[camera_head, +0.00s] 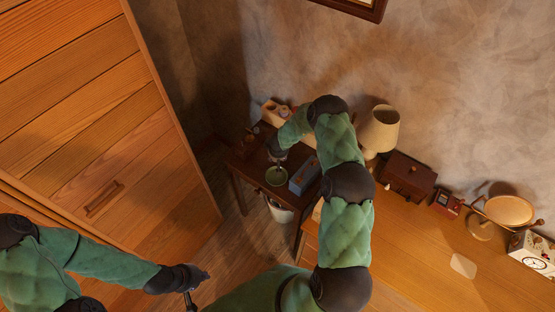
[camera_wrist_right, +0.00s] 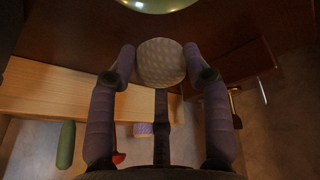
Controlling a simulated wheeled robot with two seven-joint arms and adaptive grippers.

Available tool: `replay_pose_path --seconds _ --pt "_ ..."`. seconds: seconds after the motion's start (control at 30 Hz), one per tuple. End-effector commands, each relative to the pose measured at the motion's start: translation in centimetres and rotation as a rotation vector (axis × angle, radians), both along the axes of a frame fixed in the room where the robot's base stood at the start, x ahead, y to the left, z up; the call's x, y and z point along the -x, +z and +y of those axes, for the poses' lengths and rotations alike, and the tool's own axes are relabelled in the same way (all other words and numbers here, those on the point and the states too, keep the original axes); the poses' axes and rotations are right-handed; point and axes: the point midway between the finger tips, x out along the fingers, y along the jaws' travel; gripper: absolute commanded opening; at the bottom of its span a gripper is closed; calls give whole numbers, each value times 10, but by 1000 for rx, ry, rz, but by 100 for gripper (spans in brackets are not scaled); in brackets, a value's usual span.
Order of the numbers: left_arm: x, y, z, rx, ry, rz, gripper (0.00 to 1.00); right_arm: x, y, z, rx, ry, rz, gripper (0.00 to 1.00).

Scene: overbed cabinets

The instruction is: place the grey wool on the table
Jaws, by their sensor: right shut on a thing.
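The grey wool (camera_wrist_right: 161,62) is a round, textured ball in the right wrist view. It sits between the two fingertips of my right gripper (camera_wrist_right: 164,68), which is shut on it. In the head view my right gripper (camera_head: 277,154) is over the small dark table (camera_head: 246,172), just behind a green round dish (camera_head: 276,176). The wool is too small to make out there. The dark table top also shows in the right wrist view (camera_wrist_right: 70,35); whether the wool touches it I cannot tell.
A blue-grey box (camera_head: 303,178) stands right of the dish. A lamp (camera_head: 380,130), a dark brown box (camera_head: 408,175) and several small items stand along the long wooden desk (camera_head: 420,250). A white bin (camera_head: 280,212) is under the table. A wooden cabinet (camera_head: 90,120) fills the left.

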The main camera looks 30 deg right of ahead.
Motion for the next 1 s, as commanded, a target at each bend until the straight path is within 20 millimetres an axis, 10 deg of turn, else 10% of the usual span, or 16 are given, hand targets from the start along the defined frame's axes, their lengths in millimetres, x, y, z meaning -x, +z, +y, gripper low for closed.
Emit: replay_pose_path --seconds 0.87,0.9,1.0 --pt "0 -9 0 0 0 0 0 -7 -44 -8 0 0 0 30" --pt "0 -9 0 0 0 0 0 -7 -45 -8 0 0 0 52" --pt "0 -9 0 0 0 0 0 -7 -44 -8 1 0 0 73"
